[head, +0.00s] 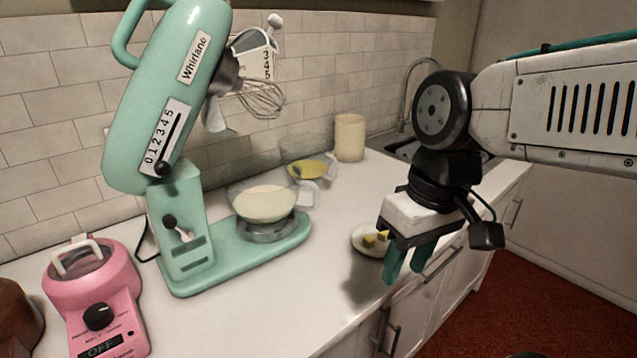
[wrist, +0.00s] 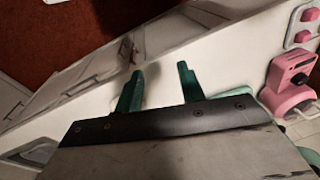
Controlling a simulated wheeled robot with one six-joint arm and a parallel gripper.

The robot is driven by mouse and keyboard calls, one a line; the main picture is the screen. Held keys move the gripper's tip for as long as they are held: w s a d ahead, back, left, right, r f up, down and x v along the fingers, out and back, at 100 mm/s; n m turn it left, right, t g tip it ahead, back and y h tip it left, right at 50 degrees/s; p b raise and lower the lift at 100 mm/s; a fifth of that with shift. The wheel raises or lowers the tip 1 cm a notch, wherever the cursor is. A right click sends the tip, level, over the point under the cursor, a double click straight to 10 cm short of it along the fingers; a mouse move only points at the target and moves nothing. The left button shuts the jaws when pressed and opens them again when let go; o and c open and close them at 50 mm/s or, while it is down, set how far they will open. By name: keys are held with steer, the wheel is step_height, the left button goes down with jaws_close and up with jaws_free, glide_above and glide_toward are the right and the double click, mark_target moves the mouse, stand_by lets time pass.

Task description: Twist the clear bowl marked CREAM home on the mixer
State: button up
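The mint stand mixer (head: 183,228) stands on the counter with its head (head: 165,95) tilted up and a wire whisk (head: 262,98) hanging from it. A clear bowl (head: 236,192) with pale cream-coloured contents sits upright on the round seat (head: 266,232) of the mixer base. Its handle (head: 308,194) points right. I cannot read a CREAM mark or tell whether it is locked. My gripper (head: 404,273) is open and empty, fingers down, right of the bowl and apart from it near the counter's front edge. The wrist view shows the gap between its fingers (wrist: 159,74).
A second clear bowl (head: 304,145) with yellow contents stands behind the first. A plate (head: 360,250) with yellow cubes lies beside my gripper. A beige canister (head: 349,138) and sink (head: 395,148) are behind. A pink appliance (head: 97,300) stands front left.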

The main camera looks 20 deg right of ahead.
steer(key=w+a+n+y, duration=0.2)
steer(key=w+n+y, duration=0.1)
steer(key=w, duration=0.2)
steer(key=n+t+y, duration=0.6)
steer(key=y, duration=0.2)
glide_toward(317, 187)
steer(key=x, duration=0.4)
steer(key=shift+x, duration=3.35)
steer(key=shift+w+d+f, duration=0.1)
jaws_close()
steer(key=shift+s+a+m+t+h, duration=0.6)
steer(key=shift+m+t, duration=0.1)
steer(key=shift+m, duration=0.1)
